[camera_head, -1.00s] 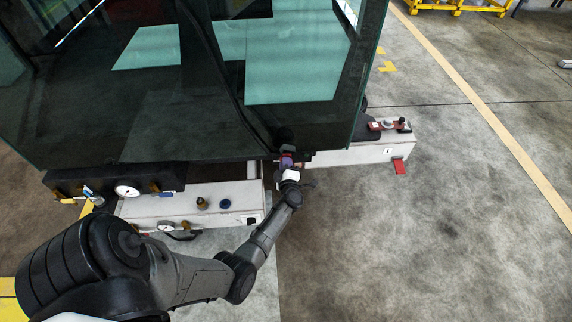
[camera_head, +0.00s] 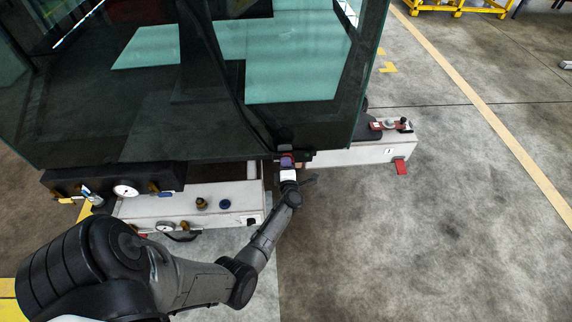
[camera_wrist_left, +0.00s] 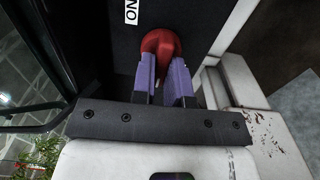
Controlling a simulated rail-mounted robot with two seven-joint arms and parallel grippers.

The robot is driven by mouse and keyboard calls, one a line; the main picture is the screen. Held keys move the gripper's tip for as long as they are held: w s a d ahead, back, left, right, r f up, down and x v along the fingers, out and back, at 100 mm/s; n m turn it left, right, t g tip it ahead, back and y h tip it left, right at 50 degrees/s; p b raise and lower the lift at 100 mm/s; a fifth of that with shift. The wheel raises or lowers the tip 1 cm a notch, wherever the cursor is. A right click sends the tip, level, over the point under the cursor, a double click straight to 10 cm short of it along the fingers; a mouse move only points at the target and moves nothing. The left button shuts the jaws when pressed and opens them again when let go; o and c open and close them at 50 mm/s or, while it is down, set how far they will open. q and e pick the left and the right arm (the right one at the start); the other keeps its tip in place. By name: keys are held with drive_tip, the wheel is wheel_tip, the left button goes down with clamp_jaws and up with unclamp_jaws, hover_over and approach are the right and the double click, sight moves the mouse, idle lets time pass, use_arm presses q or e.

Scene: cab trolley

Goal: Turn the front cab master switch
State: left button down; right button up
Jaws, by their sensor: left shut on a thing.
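The master switch is a red knob (camera_wrist_left: 161,43) on a dark panel (camera_wrist_left: 95,40) in the left wrist view. A white label reading "ON" (camera_wrist_left: 131,11), seen on its side, is on the panel beside the knob. My left gripper (camera_wrist_left: 163,75) has purple fingers shut on the red knob, one on each side. In the head view my left gripper (camera_head: 287,162) is at the cab's lower front edge, where it hides most of the knob. My right gripper is not in view.
The glass-fronted cab (camera_head: 140,110) fills the upper left. A white ledge with gauges (camera_head: 180,203) stands left of my gripper.

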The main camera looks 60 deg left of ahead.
use_arm(q)
drive_tip(key=c, duration=1.1)
unclamp_jaws()
drive_tip(key=shift+c, duration=0.2)
drive_tip(key=shift+d, duration=0.1)
drive_tip(key=p+v, duration=0.5)
drive_tip(key=v, duration=0.8)
drive_tip(key=shift+s+d, duration=0.2)
drive_tip(key=shift+d, duration=0.1)
